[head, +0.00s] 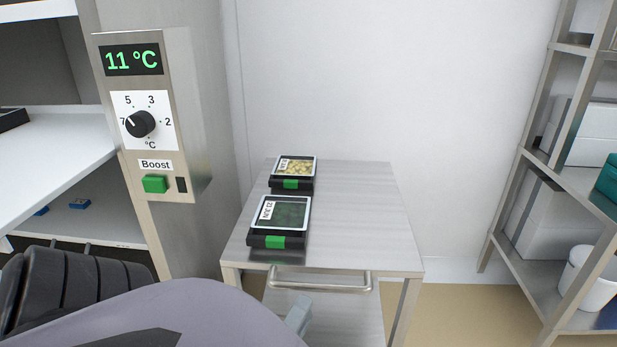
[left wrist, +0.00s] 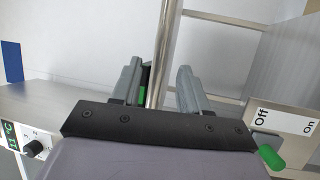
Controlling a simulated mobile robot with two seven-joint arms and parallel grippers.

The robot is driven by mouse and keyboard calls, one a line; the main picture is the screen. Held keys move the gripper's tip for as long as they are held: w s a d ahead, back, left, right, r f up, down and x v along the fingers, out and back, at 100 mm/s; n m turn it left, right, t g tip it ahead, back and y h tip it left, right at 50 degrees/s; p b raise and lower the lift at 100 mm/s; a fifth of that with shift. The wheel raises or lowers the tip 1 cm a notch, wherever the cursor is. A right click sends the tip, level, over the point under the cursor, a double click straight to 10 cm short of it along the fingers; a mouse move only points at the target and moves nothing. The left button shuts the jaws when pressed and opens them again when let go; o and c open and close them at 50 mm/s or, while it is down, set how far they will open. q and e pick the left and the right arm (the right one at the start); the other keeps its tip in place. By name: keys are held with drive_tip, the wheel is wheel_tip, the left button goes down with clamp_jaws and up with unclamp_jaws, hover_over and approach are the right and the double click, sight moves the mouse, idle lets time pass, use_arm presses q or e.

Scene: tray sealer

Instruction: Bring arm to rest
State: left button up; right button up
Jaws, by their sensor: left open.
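My left arm (head: 170,310) reaches in from the lower left of the head view. Only a pale grey finger of my left gripper (head: 299,316) shows past it, just below the cart's handle (head: 320,285) in the picture. In the left wrist view my left gripper (left wrist: 160,84) has its two fingers apart. A shiny metal bar (left wrist: 162,40) runs up through the gap between them. I cannot tell whether the fingers touch it; they are not closed on it. My right gripper is in neither view.
Two black trays, one with pale food (head: 295,167) and one dark green (head: 283,212), stand on the steel cart (head: 360,210). A control panel (head: 150,120) reads 11 °C, with a dial and green button. A steel rack (head: 515,165) stands right. The cart top's right half is clear.

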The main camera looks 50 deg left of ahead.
use_arm(q)
drive_tip(key=shift+s+d, duration=0.1)
drive_tip(key=shift+s, duration=0.1)
idle(0.5)
drive_tip(key=d+f+m+g+h, duration=0.4)
drive_tip(key=d+f+m+h, duration=0.15)
drive_tip(key=d+m, duration=0.5)
drive_tip(key=d+f+m+g+h, duration=0.3)
drive_tip(key=d+f+m+h, duration=0.4)
drive_tip(key=m, duration=0.7)
wheel_tip(320, 180, up, 16)
drive_tip(key=y+p, duration=0.1)
drive_tip(key=p, duration=1.6)
drive_tip(key=shift+a, duration=0.4)
drive_tip(key=shift+s, duration=0.1)
drive_tip(key=shift+s+a+y, duration=0.1)
drive_tip(key=shift+y, duration=0.15)
